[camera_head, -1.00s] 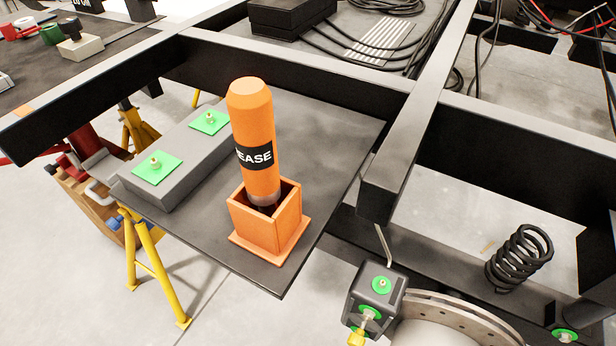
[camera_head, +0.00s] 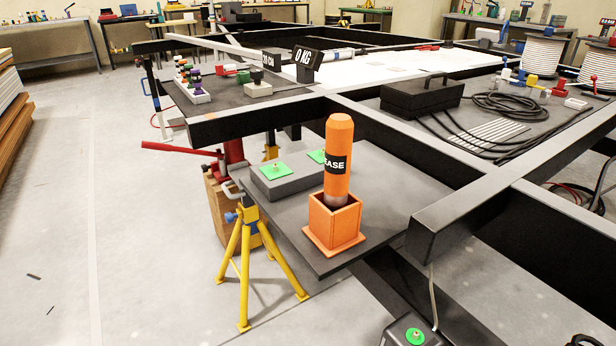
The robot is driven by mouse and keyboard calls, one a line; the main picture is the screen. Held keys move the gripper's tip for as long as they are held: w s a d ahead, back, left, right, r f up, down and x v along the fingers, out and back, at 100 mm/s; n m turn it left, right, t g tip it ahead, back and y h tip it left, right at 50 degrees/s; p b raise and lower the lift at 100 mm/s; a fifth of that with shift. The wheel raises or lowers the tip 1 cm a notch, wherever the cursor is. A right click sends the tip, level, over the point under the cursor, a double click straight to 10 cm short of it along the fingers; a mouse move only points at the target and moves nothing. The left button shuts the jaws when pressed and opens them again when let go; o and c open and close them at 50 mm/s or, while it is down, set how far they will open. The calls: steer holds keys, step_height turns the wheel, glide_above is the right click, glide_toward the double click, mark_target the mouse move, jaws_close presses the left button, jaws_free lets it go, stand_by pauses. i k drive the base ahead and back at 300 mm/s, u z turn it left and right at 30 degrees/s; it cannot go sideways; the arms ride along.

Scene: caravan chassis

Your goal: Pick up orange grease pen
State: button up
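The orange grease pen (camera_head: 339,178) stands upright in a square orange holder (camera_head: 334,224). It has a black band with white letters, partly cut off, reading "EASE". Its lower tip is hidden inside the holder. The holder sits on a dark grey plate (camera_head: 408,188) at the near corner of the black chassis frame. My gripper is not in view.
A grey block (camera_head: 284,184) with green pads lies left of the holder. Black frame beams (camera_head: 508,200) run behind and to the right. A yellow jack stand (camera_head: 250,255) stands below the plate.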

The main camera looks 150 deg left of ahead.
mark_target(339, 127)
steer(key=u, duration=4.65)
steer(key=i, duration=0.5)
steer(key=z, duration=0.55)
steer(key=k, duration=1.3)
steer(key=u, duration=0.1)
steer(key=i, duration=0.55)
steer(key=u, duration=0.8)
steer(key=i, duration=0.75)
